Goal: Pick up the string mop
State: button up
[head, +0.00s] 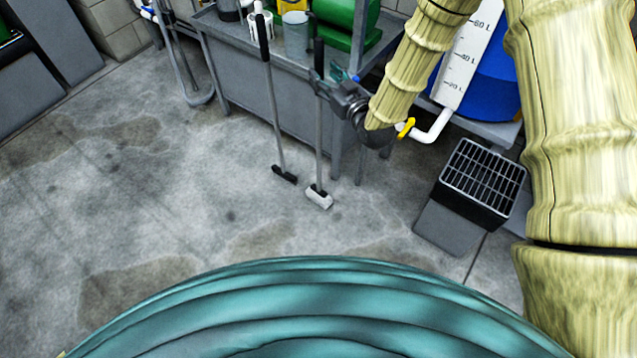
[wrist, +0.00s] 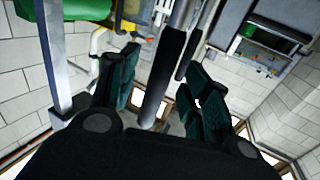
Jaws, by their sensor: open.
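The string mop has a white head (head: 319,198) on the floor and a grey shaft with a black grip, leaning upright against the workbench in the head view. My gripper (head: 333,84) is at the upper part of this handle, just below or at the black grip. In the wrist view my gripper (wrist: 163,76) is open, with its dark green-black fingers apart. A black handle grip (wrist: 163,75) shows between them in the picture; whether the fingers touch it I cannot tell. The mop head is not visible in the wrist view.
A second long-handled tool with a black head (head: 284,174) leans just left of the mop. Behind stands the grey workbench (head: 245,85) with containers and a green cylinder (head: 345,22). A blue tank (head: 495,85) and a black grate box (head: 484,175) stand right. Floor at left is clear.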

aim_at(322, 73)
jog(key=shift+x, duration=1.75)
jog(key=shift+c, duration=0.5)
grip_shut()
